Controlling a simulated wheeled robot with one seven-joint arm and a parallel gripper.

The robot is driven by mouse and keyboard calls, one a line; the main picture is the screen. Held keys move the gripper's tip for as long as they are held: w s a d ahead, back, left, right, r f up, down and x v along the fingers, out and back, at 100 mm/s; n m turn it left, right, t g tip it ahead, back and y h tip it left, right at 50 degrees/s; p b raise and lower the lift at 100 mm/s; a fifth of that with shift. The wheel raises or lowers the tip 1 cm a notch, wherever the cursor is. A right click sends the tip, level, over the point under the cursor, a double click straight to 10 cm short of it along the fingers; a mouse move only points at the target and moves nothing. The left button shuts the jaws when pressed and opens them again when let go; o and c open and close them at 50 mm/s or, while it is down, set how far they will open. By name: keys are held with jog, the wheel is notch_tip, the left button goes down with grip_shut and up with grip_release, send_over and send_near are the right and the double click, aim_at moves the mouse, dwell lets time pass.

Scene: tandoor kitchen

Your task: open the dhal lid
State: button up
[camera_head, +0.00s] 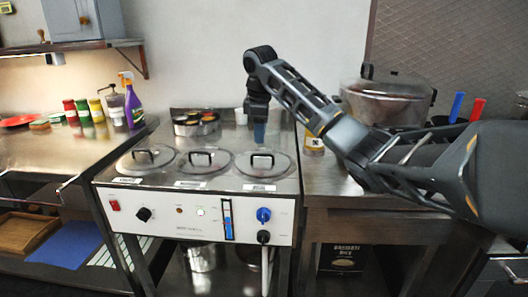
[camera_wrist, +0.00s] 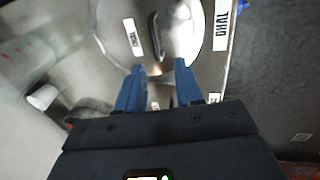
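The dhal lid is a round, shiny metal lid (camera_head: 285,163) with a dark bar handle (camera_head: 262,160), the rightmost of three lids on the steel warmer. In the wrist view the lid (camera_wrist: 183,40) lies flat, with its handle (camera_wrist: 155,40) ahead of my fingertips. A white label reading DHAL (camera_wrist: 222,25) is on the warmer's edge beside it. My gripper (camera_head: 260,133) hangs above the lid, pointing down. In the wrist view my gripper (camera_wrist: 159,64) has its two blue fingers apart with nothing between them. The fingers do not appear to touch the handle.
Two similar lids, the middle one (camera_head: 203,167) and the left one (camera_head: 135,165), sit alongside. A round tin of spices (camera_head: 195,128) stands behind them. A large lidded pot (camera_head: 388,105) stands on the right counter near my arm. A purple spray bottle (camera_head: 132,105) stands to the left.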

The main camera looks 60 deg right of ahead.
send_over(265, 166)
jog(key=x, duration=0.4)
jog(key=a+x, duration=0.1)
jog(key=x, duration=0.1)
jog(key=shift+s+f, duration=0.3)
jog(key=shift+f, duration=0.2)
jog(key=shift+c, duration=0.3)
grip_shut()
dwell(0.7)
